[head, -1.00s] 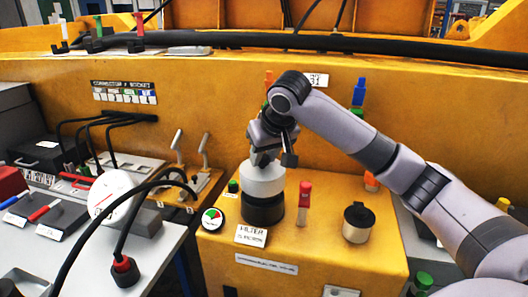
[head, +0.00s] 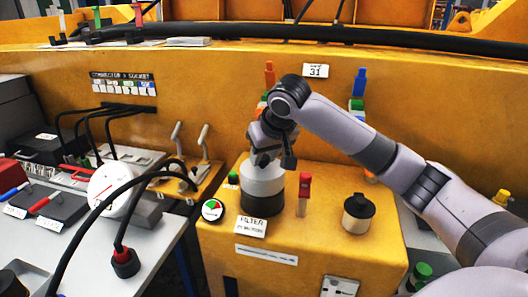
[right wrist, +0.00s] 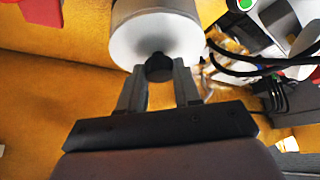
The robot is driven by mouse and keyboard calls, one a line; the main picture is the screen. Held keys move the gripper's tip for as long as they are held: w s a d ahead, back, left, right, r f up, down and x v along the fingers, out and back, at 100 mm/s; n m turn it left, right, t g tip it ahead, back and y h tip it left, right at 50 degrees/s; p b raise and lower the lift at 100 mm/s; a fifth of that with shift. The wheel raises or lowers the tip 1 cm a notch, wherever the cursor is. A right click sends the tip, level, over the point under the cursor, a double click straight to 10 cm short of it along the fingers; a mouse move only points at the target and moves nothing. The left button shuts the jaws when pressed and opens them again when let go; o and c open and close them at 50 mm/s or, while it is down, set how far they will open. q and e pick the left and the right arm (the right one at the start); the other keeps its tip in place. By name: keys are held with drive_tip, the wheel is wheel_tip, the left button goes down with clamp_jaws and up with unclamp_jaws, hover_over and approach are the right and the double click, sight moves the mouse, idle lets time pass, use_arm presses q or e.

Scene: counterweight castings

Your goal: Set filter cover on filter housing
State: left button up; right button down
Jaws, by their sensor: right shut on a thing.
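The filter cover (head: 263,179) is a pale, upright cylinder directly above the dark filter housing (head: 262,203) on the yellow block. I see no clear gap between them, but I cannot tell whether the cover is fully seated. My right gripper (head: 268,157) is above the cover. In the right wrist view, the gripper (right wrist: 159,76) is shut on the cover's dark knob (right wrist: 159,67). The cover's pale face (right wrist: 155,38) shows beyond the fingertips, and the housing is not clearly seen there. My left gripper is not in view.
On the yellow block (head: 335,255), a red-topped valve (head: 304,187) and a black-capped cup (head: 358,213) stand right of the housing. A round gauge (head: 212,210) and the filter label (head: 251,227) are close by. Black cables loop at the left.

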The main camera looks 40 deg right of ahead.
drive_tip(key=c, duration=0.7)
unclamp_jaws()
drive_tip(key=v, duration=0.7)
drive_tip(key=shift+s+r, duration=0.1)
